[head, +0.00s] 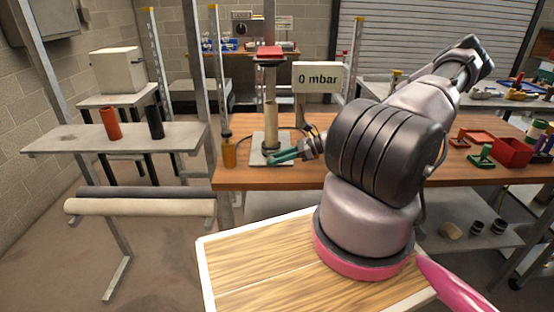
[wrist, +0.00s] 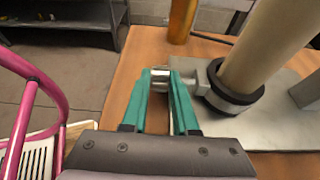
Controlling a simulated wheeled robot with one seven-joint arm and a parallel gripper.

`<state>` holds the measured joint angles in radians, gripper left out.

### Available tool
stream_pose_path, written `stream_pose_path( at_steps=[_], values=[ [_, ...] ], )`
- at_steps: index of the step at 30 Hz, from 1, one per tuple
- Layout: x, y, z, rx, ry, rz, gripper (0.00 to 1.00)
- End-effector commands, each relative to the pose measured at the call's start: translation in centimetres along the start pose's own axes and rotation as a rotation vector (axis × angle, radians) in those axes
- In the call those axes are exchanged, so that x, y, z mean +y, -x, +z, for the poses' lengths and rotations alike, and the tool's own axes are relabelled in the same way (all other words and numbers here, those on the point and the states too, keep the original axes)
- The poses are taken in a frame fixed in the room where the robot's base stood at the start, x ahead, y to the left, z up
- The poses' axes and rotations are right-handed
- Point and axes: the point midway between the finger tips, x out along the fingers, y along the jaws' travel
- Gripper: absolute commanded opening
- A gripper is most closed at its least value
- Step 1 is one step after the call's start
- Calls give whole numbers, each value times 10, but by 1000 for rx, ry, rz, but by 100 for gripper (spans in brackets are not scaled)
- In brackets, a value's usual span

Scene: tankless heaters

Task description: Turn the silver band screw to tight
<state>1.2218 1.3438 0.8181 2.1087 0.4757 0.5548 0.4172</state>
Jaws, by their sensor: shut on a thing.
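A tan tube (head: 270,118) stands upright on a pale base plate (head: 257,157) on the wooden bench. In the wrist view the tube (wrist: 268,45) has a dark collar (wrist: 236,100) round its foot, and a grey metal lug reaches left from it. A silver screw head (wrist: 160,80) shows at the end of this lug. My gripper (wrist: 161,76) has its teal fingers on both sides of the silver screw, shut on it. In the head view my gripper (head: 272,160) is at the foot of the tube; the screw is hidden there.
A sign (head: 318,78) reading "0 mbar" stands behind the tube. An amber bottle (head: 229,152) stands left of the plate, near the bench edge. A red press part (head: 270,53) is above the tube.

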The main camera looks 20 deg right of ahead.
Motion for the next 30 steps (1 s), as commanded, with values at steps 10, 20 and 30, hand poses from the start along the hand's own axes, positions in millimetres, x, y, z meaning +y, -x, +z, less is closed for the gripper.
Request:
stream_pose_path(
  at_steps=[10,20,30],
  values=[
    [-1,0,-1,2,0,-2,57],
    [0,7,15,4,1,-1,57],
    [0,30,73,5,3,-2,57]
  ],
)
